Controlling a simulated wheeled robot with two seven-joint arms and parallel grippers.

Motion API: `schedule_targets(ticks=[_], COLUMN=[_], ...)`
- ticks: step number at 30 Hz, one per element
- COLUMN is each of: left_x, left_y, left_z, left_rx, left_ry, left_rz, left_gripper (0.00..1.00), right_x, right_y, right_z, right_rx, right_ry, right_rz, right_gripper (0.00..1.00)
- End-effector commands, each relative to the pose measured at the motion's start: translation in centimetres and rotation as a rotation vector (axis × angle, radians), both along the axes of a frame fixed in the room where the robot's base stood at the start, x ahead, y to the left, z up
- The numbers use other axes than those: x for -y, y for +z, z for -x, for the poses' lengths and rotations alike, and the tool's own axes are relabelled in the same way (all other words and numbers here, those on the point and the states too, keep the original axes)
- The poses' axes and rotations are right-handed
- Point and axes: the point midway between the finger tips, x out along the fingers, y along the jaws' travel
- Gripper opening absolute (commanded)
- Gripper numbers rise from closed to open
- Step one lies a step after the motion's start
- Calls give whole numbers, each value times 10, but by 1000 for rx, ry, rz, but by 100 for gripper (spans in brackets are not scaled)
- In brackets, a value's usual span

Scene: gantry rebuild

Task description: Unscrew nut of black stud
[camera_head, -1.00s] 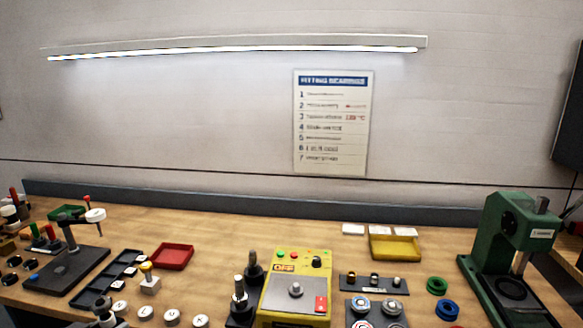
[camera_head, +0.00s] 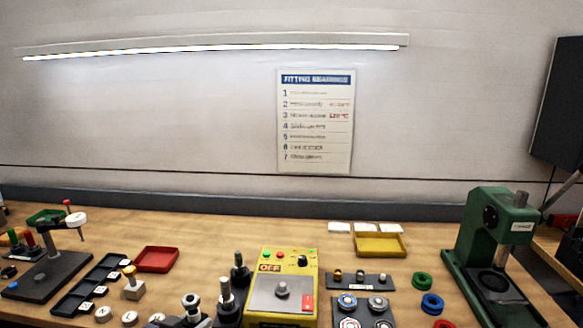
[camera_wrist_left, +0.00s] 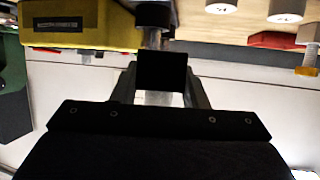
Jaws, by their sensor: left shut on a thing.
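Two studs on black bases stand just left of the yellow box: a dark stud (camera_head: 239,267) behind and a silvery stud (camera_head: 226,293) in front. Whether a nut sits on the dark stud is too small to tell. A silvery post under a black cylinder (camera_wrist_left: 152,14) shows beyond, upside down. My right gripper is not in view.
The yellow box (camera_head: 283,288) with a knob stands right of the studs. A red tray (camera_head: 157,259), black compartment tray (camera_head: 90,285) and white discs (camera_head: 129,318) lie left. A yellow tray (camera_head: 380,244) and green press (camera_head: 495,240) are right.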

Motion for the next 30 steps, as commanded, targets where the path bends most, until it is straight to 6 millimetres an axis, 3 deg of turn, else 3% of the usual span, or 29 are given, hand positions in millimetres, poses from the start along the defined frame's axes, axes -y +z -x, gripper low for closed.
schedule_targets(ticks=[8, 21, 30], left_x=[36, 118, 132], left_y=[-3, 12, 15], left_z=[3, 34, 39], left_rx=[5, 4, 3], left_ry=[-74, -361, -407], left_rz=[1, 0, 0], left_gripper=[0, 0, 0], right_x=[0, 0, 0], right_y=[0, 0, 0], right_z=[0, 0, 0], right_rx=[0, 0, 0], right_ry=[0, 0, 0], right_rz=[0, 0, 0], right_gripper=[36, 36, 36])
